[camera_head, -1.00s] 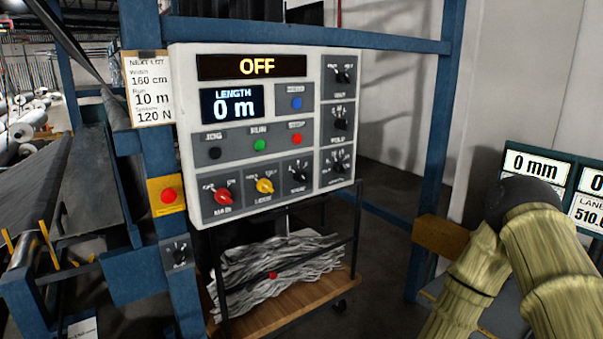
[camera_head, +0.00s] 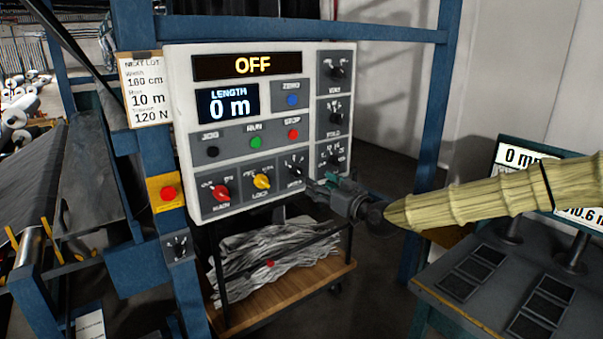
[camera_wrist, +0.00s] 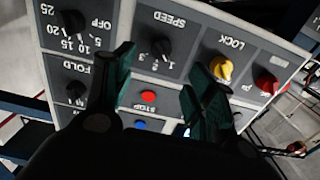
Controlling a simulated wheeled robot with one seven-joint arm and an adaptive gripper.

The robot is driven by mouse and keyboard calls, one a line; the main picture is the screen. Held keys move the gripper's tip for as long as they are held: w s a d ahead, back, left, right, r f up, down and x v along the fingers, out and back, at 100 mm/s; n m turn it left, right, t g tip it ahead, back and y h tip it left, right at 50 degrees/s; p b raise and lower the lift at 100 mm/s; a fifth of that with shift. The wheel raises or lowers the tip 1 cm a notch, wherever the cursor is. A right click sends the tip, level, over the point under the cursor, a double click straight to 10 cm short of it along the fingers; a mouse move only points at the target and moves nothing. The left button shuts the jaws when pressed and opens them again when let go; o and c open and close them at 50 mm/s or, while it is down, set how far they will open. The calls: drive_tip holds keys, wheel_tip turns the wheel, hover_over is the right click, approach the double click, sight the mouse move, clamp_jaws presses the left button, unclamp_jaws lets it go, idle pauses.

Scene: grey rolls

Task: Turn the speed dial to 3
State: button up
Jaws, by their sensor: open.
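The control panel (camera_head: 240,130) has an OFF display and a length readout of 0 m. The speed dial (camera_head: 293,168) is a black knob in its bottom row, right of the yellow lock knob. In the wrist view, which is upside down, the speed dial (camera_wrist: 160,47) shows with printed numbers beside it; I cannot tell exactly which one it points to. My gripper (camera_head: 318,186) is just right of and in front of the dial. In the wrist view my gripper (camera_wrist: 158,72) is open, its teal fingers either side of the dial's line, apart from it and empty.
The red main knob (camera_head: 221,192) and yellow lock knob (camera_head: 262,181) are left of the dial. The fold knob (camera_head: 336,118) and other knobs line the right column. A cart (camera_head: 290,300) stands below. A grey desk (camera_head: 470,300) is at right.

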sight(301, 174)
drive_tip(key=p+x, duration=0.3)
drive_tip(key=x, duration=0.7)
drive_tip(key=shift+f, duration=0.1)
drive_tip(key=c, duration=1.1)
